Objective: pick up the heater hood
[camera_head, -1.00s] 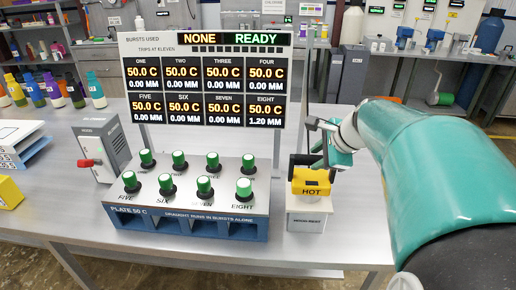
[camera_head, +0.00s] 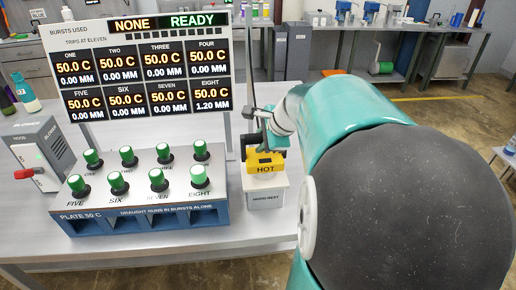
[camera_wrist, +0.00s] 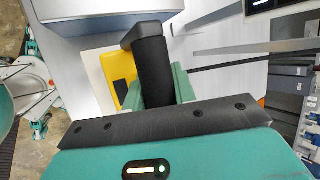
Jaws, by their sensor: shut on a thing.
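The heater hood (camera_head: 265,162) is a yellow block marked HOT with a black handle. In the head view it sits upright on the white hood rest (camera_head: 265,192), to the right of the plate. My gripper (camera_head: 272,140) is at the handle, just above the yellow body. In the wrist view the black handle (camera_wrist: 152,68) stands between the teal fingers of my gripper (camera_wrist: 160,88), which is shut on it. The yellow side (camera_wrist: 118,75) of the hood shows behind the handle. My gripper hides part of the handle in the head view.
The blue and white plate unit (camera_head: 140,200) with several green-topped pots stands left of the rest. The display board (camera_head: 145,75) rises behind it. A grey blower box (camera_head: 38,150) with a red lever is at far left. Bare table (camera_head: 255,232) lies in front of the rest.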

